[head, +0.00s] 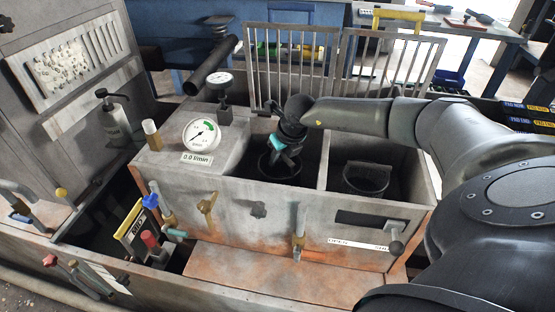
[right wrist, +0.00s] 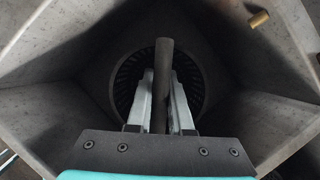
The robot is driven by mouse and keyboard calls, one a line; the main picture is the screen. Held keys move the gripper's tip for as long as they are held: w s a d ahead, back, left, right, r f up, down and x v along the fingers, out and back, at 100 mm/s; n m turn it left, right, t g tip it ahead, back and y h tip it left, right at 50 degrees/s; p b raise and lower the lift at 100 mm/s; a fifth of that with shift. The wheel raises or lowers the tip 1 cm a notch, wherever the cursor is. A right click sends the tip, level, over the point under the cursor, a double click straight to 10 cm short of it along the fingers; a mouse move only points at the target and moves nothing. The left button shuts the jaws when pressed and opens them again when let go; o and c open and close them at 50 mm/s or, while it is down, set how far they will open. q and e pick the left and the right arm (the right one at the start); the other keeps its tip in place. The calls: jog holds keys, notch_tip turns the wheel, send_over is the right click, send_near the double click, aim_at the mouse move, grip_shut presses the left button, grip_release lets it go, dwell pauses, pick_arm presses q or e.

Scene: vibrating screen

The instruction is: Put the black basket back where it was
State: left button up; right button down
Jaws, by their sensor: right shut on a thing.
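My right gripper (head: 283,152) reaches down into the left compartment of the grey metal box (head: 240,205). In the right wrist view its two pale fingers (right wrist: 161,95) are shut on the dark bar-like handle (right wrist: 164,55) of a black basket. The black basket (head: 272,172) is low in that compartment, partly hidden by the gripper; its round slotted wall (right wrist: 125,82) shows below the fingers. I cannot tell whether it touches the bottom. Another black basket (head: 367,178) with a hoop handle is in the right compartment. My left gripper is not in view.
A divider (head: 324,160) separates the two compartments.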

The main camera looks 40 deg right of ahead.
jog(key=shift+f, duration=0.1)
jog(key=c, duration=0.8)
grip_release()
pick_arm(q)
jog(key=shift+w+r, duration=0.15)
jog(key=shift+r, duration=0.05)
pick_arm(e)
jog(key=shift+r, duration=0.25)
jog(key=p+v, duration=0.3)
jog(key=v, duration=0.7)
jog(key=shift+p, duration=0.4)
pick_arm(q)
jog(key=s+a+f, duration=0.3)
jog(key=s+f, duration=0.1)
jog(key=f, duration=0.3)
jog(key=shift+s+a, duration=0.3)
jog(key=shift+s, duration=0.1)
pick_arm(e)
jog(key=shift+v, duration=0.9)
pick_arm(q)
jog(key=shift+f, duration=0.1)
